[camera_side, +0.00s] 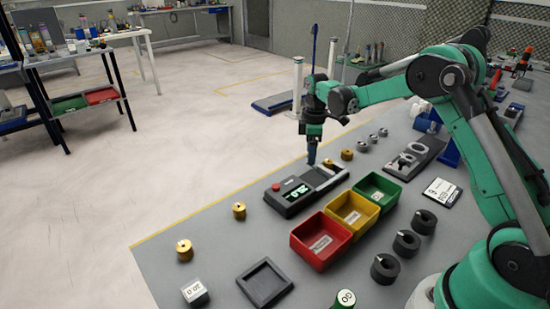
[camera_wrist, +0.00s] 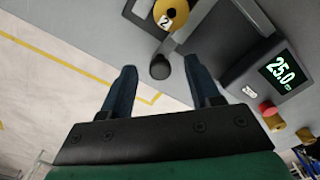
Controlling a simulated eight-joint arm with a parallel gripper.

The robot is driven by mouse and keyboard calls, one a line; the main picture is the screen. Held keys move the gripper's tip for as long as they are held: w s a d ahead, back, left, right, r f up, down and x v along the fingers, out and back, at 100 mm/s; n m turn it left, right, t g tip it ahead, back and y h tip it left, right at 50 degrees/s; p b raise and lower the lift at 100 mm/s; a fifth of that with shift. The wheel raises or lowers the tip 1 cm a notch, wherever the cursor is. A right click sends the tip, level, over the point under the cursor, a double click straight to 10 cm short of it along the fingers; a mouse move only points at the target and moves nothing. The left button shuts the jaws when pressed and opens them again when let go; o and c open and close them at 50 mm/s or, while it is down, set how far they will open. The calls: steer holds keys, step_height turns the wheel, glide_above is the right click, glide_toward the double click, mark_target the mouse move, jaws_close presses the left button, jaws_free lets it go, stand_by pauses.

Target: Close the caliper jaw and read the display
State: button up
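The caliper (camera_side: 292,201) is a dark bench device with a small green-lit display. In the wrist view the caliper (camera_wrist: 240,78) shows its display (camera_wrist: 280,70) reading 25.0. A brass cylinder marked 2 (camera_wrist: 172,14) sits by the dark jaw parts at the top of that view. A dark round knob (camera_wrist: 160,68) lies just below it. My gripper (camera_side: 312,162) points down over the far end of the caliper. In the wrist view my gripper (camera_wrist: 161,65) has its two blue fingers spread, with the knob appearing between their tips. Whether they touch it cannot be told.
Red (camera_side: 322,258), yellow (camera_side: 374,216) and green (camera_side: 390,193) bins stand in front of the caliper. Brass cylinders (camera_side: 185,250), dark rings (camera_side: 385,268), a square dark tray (camera_side: 264,284) and a 20.0 block (camera_side: 195,293) lie around. The grey table (camera_side: 215,268) is clear between them.

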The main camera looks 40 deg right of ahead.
steer(key=shift+r, duration=2.8)
steer(key=shift+a+r, duration=0.2)
steer(key=shift+r, duration=0.05)
steer(key=s+a+r+m+t, duration=0.2)
steer(key=s+a+m+t, duration=0.1)
steer(key=s+a, duration=0.3)
steer(key=s+a+r+m+t, duration=0.2)
steer(key=s+a+m+t, duration=0.2)
steer(key=s, duration=0.5)
steer(key=a+m, duration=0.2)
steer(key=a, duration=0.1)
steer(key=shift+s+r, duration=0.15)
steer(key=shift+r, duration=0.2)
